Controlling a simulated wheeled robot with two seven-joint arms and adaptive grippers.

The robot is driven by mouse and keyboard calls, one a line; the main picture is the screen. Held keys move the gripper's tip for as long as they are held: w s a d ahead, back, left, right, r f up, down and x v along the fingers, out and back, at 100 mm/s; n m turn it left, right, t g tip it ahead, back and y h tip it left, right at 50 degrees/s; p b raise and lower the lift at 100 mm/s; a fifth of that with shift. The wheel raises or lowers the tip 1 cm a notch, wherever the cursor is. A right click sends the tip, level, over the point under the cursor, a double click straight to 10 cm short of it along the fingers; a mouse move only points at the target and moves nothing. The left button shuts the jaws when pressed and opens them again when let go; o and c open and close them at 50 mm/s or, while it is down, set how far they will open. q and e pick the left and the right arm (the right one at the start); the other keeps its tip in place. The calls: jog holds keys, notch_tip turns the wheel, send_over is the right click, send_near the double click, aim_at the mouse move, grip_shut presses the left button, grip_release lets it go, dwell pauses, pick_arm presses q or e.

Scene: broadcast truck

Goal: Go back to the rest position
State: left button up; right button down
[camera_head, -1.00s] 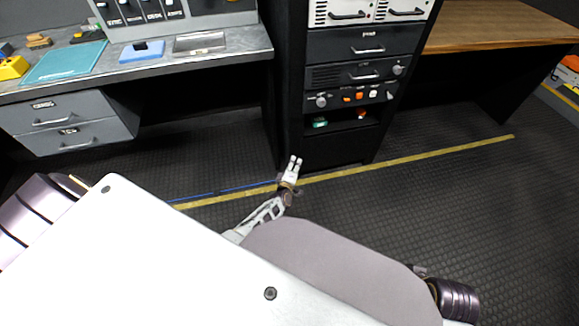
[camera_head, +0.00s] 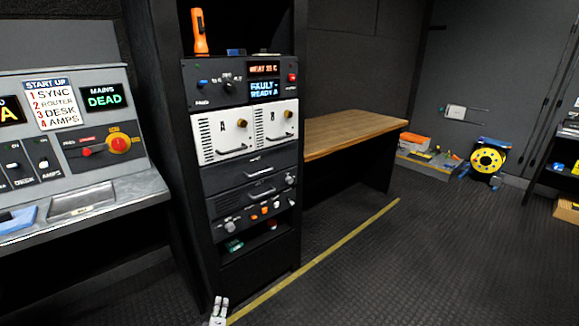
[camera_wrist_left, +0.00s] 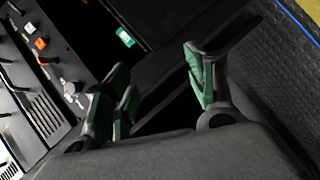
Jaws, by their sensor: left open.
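The same green item shows in the head view (camera_head: 235,244). My right gripper is in neither current view.
A grey control desk (camera_head: 130,190) stands left of the rack. A wooden bench (camera_head: 350,128) stands to the right. A yellow cable reel (camera_head: 487,160) and a tray of items (camera_head: 425,166) lie by the back wall. The dark floor (camera_head: 400,260) at right is clear.

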pick_arm(q)
jog(key=s+d+m+g+h, duration=0.1)
jog(key=d+m+g+h, duration=0.45)
jog(key=d+m, duration=0.55)
jog(key=s+a+r+m+g+y, duration=0.15)
jog(key=s+r+m+g, duration=0.25)
jog(key=s+r+m, duration=0.55)
jog(key=s+f+n+g, duration=0.1)
jog(key=s+f, duration=0.1)
jog(key=s, duration=0.9)
jog(key=s+d+f+n+g, duration=0.1)
jog(key=s+f, duration=0.2)
jog(key=s, duration=0.9)
jog(key=shift+d+f+g+p, duration=0.15)
jog(key=shift+g+p, duration=0.2)
jog(key=shift+p, duration=0.1)
pick_arm(e)
notch_tip(320, 180, down, 15)
jog(key=s+d+g, duration=0.1)
jog(key=shift+d+g+h, duration=0.35)
jog(key=shift+g+h, duration=0.05)
pick_arm(q)
jog(key=shift+s+f, duration=0.1)
pick_arm(e)
jog(key=shift+s+f, duration=0.1)
jog(key=shift+s, duration=0.05)
